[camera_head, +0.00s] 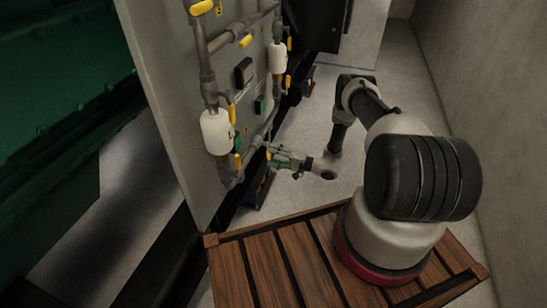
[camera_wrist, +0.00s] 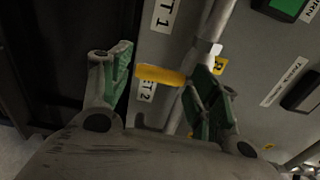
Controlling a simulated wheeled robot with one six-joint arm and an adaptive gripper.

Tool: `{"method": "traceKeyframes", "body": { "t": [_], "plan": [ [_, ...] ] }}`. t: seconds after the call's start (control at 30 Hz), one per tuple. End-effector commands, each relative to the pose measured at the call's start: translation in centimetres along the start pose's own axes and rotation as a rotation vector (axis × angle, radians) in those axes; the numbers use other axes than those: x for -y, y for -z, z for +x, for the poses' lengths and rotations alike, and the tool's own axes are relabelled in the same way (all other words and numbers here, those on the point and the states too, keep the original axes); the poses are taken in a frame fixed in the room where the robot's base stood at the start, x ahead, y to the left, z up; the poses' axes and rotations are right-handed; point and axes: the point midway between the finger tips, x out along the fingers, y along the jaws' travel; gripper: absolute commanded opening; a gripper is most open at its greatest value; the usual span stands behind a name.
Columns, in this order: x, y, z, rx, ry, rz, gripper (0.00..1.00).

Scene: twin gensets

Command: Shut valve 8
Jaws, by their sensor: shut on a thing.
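In the wrist view a yellow valve handle (camera_wrist: 160,75) lies crosswise between the two green-padded fingers of my gripper (camera_wrist: 164,84). My gripper is shut on this handle, with one finger near each end of it. A grey pipe (camera_wrist: 208,45) runs just behind the right finger. A yellow tag (camera_wrist: 219,65) beside the pipe is partly hidden, and I cannot read its number for sure. In the head view my gripper (camera_head: 272,155) is at the low end of the panel's pipework, where the handle is small and partly covered.
Labels (camera_wrist: 165,15) and a green-faced box (camera_wrist: 283,7) are close by. Open floor (camera_head: 315,140) lies right of the panel.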

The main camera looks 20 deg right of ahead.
Motion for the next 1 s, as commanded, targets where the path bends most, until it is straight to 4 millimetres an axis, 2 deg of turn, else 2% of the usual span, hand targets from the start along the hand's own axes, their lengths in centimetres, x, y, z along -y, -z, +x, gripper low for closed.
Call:
{"method": "traceKeyframes", "body": {
  "t": [0.03, 0.37, 0.4, 0.5, 1.0],
  "plan": [
    [0.24, 0.62, 0.16, -0.010, 0.001, -0.010, 0.18],
    [0.32, 0.72, 0.16, -0.011, 0.002, -0.013, 0.18],
    [0.33, 0.73, 0.16, -0.011, 0.002, -0.013, 0.64],
    [0.37, 0.76, 0.14, -0.011, 0.002, -0.013, 0.82],
    [0.22, 0.42, -0.02, -0.007, 0.003, -0.007, 0.84]
  ]
}}
